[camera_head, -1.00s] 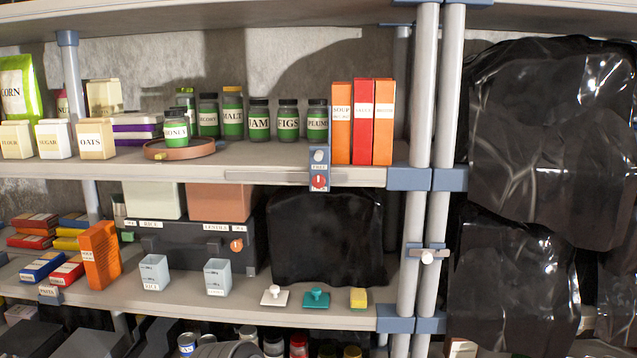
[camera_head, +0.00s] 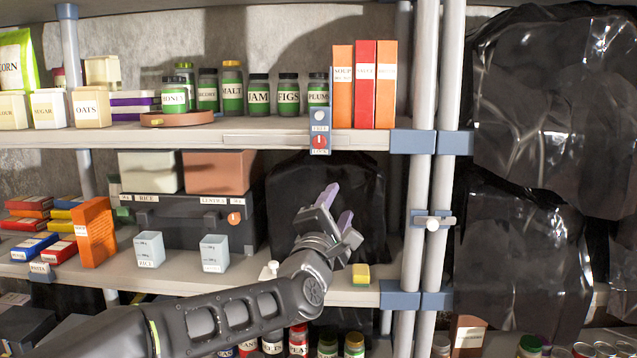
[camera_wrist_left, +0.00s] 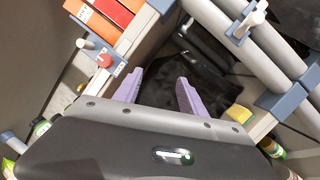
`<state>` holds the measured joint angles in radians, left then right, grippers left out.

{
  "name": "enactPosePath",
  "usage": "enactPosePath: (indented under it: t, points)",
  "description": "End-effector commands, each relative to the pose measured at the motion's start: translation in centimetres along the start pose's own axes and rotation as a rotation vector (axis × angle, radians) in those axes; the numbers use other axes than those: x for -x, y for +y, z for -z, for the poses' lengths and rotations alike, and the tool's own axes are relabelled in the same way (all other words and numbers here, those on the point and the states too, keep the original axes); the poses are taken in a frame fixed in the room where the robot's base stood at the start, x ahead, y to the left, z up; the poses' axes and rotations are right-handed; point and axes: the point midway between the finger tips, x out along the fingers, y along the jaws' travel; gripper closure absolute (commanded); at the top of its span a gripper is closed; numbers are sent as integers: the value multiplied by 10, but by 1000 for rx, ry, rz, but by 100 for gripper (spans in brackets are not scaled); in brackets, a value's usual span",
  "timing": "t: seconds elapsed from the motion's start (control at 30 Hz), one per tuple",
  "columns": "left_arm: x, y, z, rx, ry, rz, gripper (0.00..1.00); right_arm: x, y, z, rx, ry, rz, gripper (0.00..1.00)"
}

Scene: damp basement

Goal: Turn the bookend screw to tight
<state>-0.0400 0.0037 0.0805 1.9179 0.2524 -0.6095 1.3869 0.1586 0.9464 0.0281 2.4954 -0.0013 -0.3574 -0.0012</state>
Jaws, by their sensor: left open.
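The bookend bracket (camera_head: 320,110) is a narrow blue-grey plate at the front edge of the upper shelf, beside the orange and red boxes. It carries a pale round knob (camera_head: 320,116) above a red round screw knob (camera_head: 320,141) with a white mark that looks roughly upright. Small labels sit by the knobs. In the wrist view the red knob (camera_wrist_left: 104,60) is at upper left, with the pale knob (camera_wrist_left: 85,44) beside it. My left gripper (camera_head: 338,206) is open and empty, below the bracket and apart from it. Its purple fingers (camera_wrist_left: 158,80) show in the wrist view. My right gripper is not in view.
Jars (camera_head: 288,96) and upright boxes (camera_head: 364,85) stand on the upper shelf. Grey posts (camera_head: 420,170) rise to the right. Black plastic hangs behind my gripper.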

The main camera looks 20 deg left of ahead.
Motion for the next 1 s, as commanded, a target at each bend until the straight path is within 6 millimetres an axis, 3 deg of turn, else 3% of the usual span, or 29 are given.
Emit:
enactPosePath:
  t: [0.03,0.1,0.2,0.4,0.77,1.0]
  points:
    - [1,40,0,163,1,-81,52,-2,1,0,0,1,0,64]
    - [0,74,2,391,-5,-155,52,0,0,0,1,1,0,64]
    - [-2,91,6,646,-20,-205,52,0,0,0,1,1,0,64]
    - [-1,94,8,879,-43,-225,52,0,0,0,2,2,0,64]
    - [-2,93,8,895,-44,-222,52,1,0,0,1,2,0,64]
    - [-22,99,9,894,-42,-222,52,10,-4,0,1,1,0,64]
